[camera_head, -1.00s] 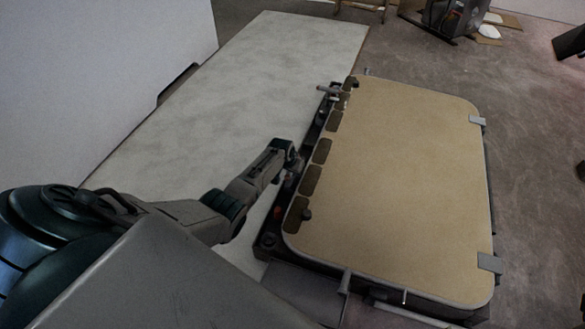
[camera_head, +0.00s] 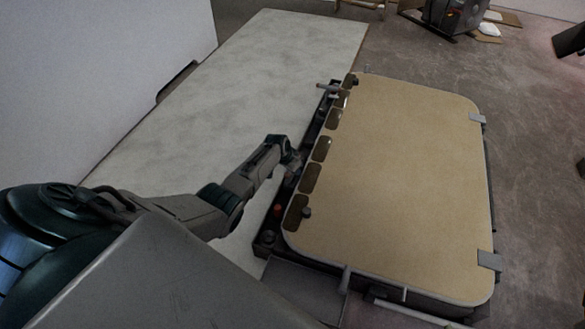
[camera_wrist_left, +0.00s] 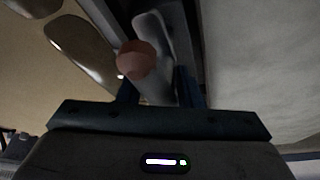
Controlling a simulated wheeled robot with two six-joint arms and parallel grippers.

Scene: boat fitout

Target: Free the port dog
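A tan hatch panel (camera_head: 400,180) lies flat, with a dark frame (camera_head: 265,247) along its left edge. My left gripper (camera_head: 292,158) is over that edge, about midway along. In the left wrist view, a grey lever (camera_wrist_left: 154,35) lies between my two dark fingers (camera_wrist_left: 159,92), and a reddish-brown knob (camera_wrist_left: 136,60) shows in front of it. The fingers stand apart; whether they press on the lever I cannot tell. A small red knob (camera_head: 277,209) shows on the near part of the frame. I cannot tell which part is the port dog. My right gripper is not in view.
A rod-like handle (camera_head: 328,87) sticks out at the far left corner of the panel. Grey clips (camera_head: 490,261) sit on its right edge. A pale flat surface (camera_head: 230,110) left of the frame is clear. A white wall (camera_head: 90,80) stands at the left.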

